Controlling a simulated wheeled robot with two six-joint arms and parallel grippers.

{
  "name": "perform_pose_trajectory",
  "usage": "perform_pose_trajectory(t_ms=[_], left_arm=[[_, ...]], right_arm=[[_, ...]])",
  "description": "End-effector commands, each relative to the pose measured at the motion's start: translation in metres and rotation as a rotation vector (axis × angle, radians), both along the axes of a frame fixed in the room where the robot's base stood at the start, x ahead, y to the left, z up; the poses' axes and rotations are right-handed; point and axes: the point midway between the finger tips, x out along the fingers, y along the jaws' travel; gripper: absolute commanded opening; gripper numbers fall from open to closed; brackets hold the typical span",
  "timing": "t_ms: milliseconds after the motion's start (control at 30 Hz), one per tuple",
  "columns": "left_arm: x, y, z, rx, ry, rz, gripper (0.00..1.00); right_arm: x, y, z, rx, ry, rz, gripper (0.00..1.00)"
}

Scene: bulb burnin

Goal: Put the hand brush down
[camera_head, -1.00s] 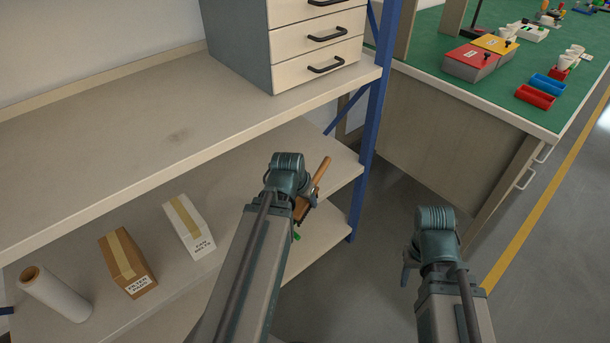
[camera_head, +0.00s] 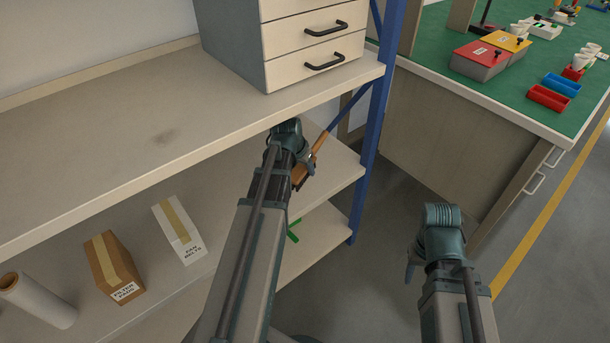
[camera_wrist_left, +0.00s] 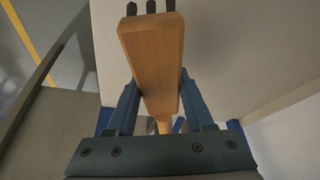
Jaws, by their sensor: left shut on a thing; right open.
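My left gripper (camera_head: 306,160) is shut on the hand brush (camera_head: 318,146), a wooden brush held just over the right part of the middle shelf (camera_head: 342,172). In the left wrist view the brush's wooden body (camera_wrist_left: 154,55) lies between the two fingers (camera_wrist_left: 157,103), with dark bristle tufts (camera_wrist_left: 152,7) at the top edge. In the head view part of the brush is hidden behind my gripper. I cannot tell whether it touches the shelf. My right gripper (camera_head: 412,268) is open and empty over the floor, at the right of the shelving.
A white box (camera_head: 179,230), a brown box (camera_head: 113,267) and a white roll (camera_head: 38,300) sit on the middle shelf at the left. The upper shelf (camera_head: 150,130) overhangs it. A blue post (camera_head: 375,120) stands at the right end. A green thing (camera_head: 293,232) shows lower down.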

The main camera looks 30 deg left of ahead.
Motion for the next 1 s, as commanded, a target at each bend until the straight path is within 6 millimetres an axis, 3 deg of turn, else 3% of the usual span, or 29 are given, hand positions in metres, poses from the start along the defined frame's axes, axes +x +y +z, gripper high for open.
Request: perform_pose_trajectory(t_ms=[267,700,733,867,1000], left_arm=[[-0.005,0.011,-0.034,0.0,0.0,0.002,0.0],[-0.006,0.011,-0.037,0.001,0.0,0.001,0.0],[-0.006,0.011,-0.035,0.001,0.0,0.001,0.58],[-0.005,0.011,-0.035,0.0,0.001,0.001,0.81],[-0.005,0.011,-0.035,-0.001,0.001,0.001,0.82]], right_arm=[[0.0,0.0,-0.034,-0.001,-0.001,0.003,0.5],[0.0,0.0,-0.037,-0.001,-0.001,0.004,0.5],[0.0,0.0,-0.035,-0.001,-0.001,0.004,0.5],[0.0,0.0,-0.035,-0.001,-0.001,0.004,0.5],[0.0,0.0,-0.035,-0.001,-0.001,0.004,0.5]])
